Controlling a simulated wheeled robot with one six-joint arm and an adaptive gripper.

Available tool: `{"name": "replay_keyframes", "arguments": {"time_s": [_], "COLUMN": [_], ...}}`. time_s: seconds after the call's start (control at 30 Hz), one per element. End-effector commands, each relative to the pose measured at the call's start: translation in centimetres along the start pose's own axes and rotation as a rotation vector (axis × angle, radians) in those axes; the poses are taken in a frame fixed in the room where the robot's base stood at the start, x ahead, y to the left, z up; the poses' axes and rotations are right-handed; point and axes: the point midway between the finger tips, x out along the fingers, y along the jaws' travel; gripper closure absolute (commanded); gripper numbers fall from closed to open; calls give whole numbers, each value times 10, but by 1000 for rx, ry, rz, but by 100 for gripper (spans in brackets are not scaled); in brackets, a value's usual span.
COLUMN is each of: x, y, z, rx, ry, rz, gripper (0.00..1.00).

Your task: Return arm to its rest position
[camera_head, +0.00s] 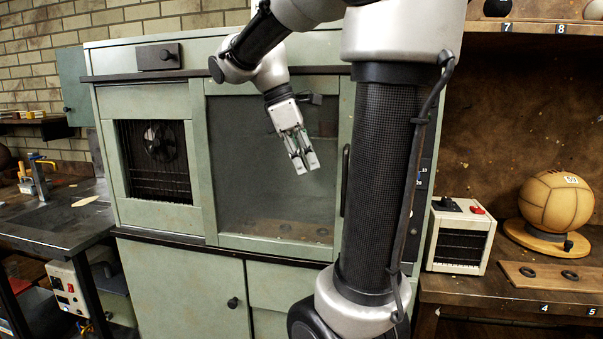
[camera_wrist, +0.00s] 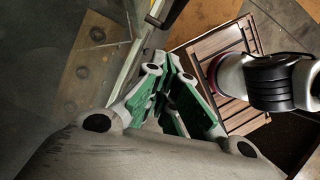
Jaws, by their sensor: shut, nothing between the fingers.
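My gripper (camera_head: 305,166) hangs pointing down in front of the green cabinet's dark window panel (camera_head: 245,150) in the head view. Its fingers are close together with nothing between them. In the wrist view my gripper (camera_wrist: 172,75) shows green-lined fingers closed toward each other. My arm is folded, with its upper links at the top of the head view and a thick dark link running down in front of the cabinet's right side.
A tan leather ball (camera_head: 556,202) sits on a round wooden stand on the right bench. A small white heater-like box (camera_head: 459,238) stands left of it. A board with dark rings (camera_head: 545,276) lies in front. A metal-topped bench (camera_head: 60,220) is at left.

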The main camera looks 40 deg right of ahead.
Motion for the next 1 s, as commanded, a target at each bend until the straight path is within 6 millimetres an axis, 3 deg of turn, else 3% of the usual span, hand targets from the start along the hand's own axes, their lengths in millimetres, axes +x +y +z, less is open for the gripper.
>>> {"name": "replay_keyframes", "arguments": {"time_s": [0.1, 0.23, 0.5, 0.73, 0.83, 0.93, 1.0], "x": [-28, -52, -70, -70, -67, -42, -20], "y": [1, 1, 0, 2, 10, 11, 1], "z": [-1, -1, 0, -1, -13, -37, -51], "rx": [-1, -1, -1, 36, 138, 291, 425], "ry": [2, 2, 1, 6, 52, 130, 218], "rz": [2, 1, 0, 6, 36, 42, 40], "gripper": [100, 100, 100, 100, 100, 100, 100]}}
